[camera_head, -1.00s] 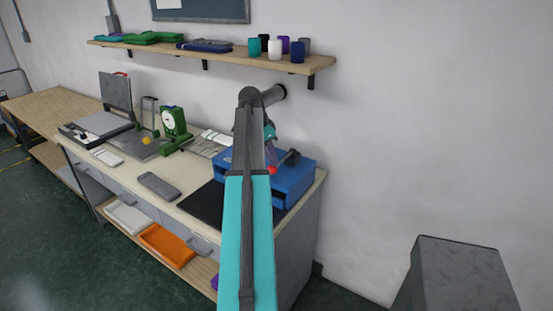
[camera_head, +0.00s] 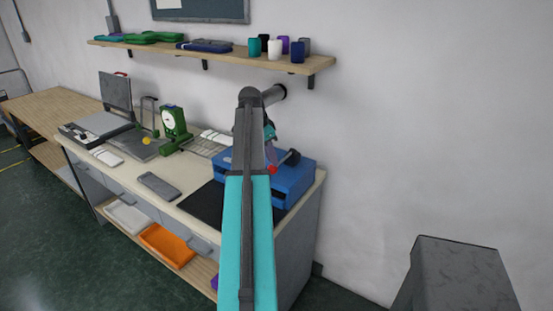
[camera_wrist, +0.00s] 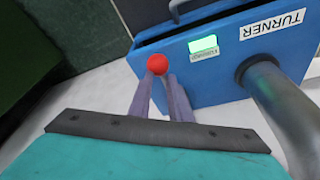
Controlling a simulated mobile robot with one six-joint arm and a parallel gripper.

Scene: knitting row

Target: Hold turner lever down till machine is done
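The turner is a blue box machine (camera_head: 293,184) at the right end of the counter. In the wrist view its face (camera_wrist: 215,85) carries a TURNER label and a lit green display (camera_wrist: 203,45). The lever's red ball knob (camera_wrist: 157,63) is at my fingertips; it also shows in the head view (camera_head: 273,169). My gripper's (camera_wrist: 160,76) two narrow fingers reach the knob, with a small gap between them. Whether they clamp it or only touch it is unclear. My teal arm hides part of the machine in the head view.
A thick grey bar (camera_wrist: 282,105) crosses the right of the wrist view. A black mat (camera_head: 204,203), a grey tablet-like slab (camera_head: 159,185) and a green dial device (camera_head: 173,123) are on the counter to the left. A wall shelf (camera_head: 220,55) with cups hangs above.

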